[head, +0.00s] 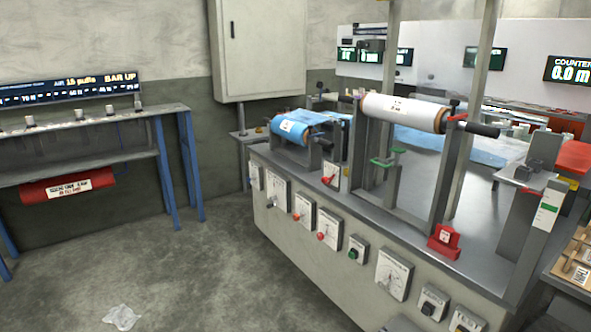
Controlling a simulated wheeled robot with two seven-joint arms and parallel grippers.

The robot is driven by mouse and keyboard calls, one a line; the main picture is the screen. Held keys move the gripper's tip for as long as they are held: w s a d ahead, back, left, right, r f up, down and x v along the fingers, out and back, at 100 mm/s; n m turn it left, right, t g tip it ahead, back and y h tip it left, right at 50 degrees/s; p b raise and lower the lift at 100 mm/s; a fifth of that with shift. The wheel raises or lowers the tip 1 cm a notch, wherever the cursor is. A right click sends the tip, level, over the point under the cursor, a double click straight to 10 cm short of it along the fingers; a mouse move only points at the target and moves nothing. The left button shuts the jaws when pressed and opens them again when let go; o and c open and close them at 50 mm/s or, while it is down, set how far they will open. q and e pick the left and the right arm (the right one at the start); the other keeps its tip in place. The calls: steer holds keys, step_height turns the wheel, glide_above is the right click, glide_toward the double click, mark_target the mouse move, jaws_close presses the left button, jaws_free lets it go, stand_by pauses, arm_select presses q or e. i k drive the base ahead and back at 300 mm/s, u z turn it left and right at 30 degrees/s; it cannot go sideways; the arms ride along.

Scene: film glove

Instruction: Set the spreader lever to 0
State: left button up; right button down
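A grey machine (275,240) carries a row of white control plates on its front. One plate near the top edge has a lever with a red tip (328,180). Lower plates have red knobs (296,216) and (320,236), a green button (353,254), and a dial plate with a pointer (394,274). The plates' lettering is too small to read, so I cannot tell which control is the spreader lever or its setting. Neither of my grippers is in view.
Blue film roll (292,127) and white roll (404,111) sit on the machine. A red block (444,241) stands on its top edge. A blue-legged shelf (90,122) is at left. The floor is clear except for crumpled clear film (121,317).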

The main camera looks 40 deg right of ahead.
mark_target(324, 180)
steer(key=z, duration=0.45)
steer(key=i, duration=1.75)
steer(key=z, duration=2)
steer(key=i, duration=0.75)
steer(key=z, duration=0.7)
